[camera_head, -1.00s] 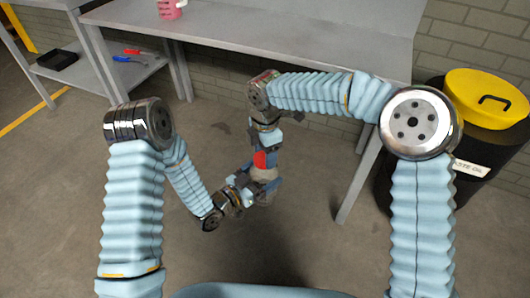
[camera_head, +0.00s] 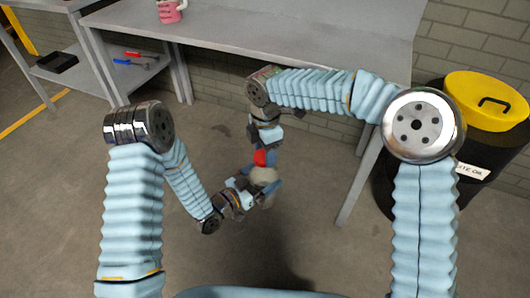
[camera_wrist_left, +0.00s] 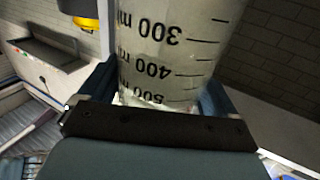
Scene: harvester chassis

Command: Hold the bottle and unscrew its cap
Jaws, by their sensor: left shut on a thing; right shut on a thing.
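The bottle (camera_head: 265,176) is a pale, clear body held in mid-air in front of the table. Its printed volume marks fill the left wrist view (camera_wrist_left: 165,50). The red cap (camera_head: 260,157) is at the bottle's upper end. My left gripper (camera_head: 262,190) is shut on the bottle from the side, with a finger on each side of it in the left wrist view. My right gripper (camera_head: 262,155) points down from above and is shut on the cap. The fingers partly hide the cap and the bottle. I cannot tell whether the cap is apart from the bottle.
A grey table (camera_head: 250,32) stands behind my arms, with a pink mug (camera_head: 169,11) on it. A lower shelf at left holds a black tray (camera_head: 54,62) and red and blue tools. A black drum with a yellow lid (camera_head: 485,98) stands at right. The floor below is clear.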

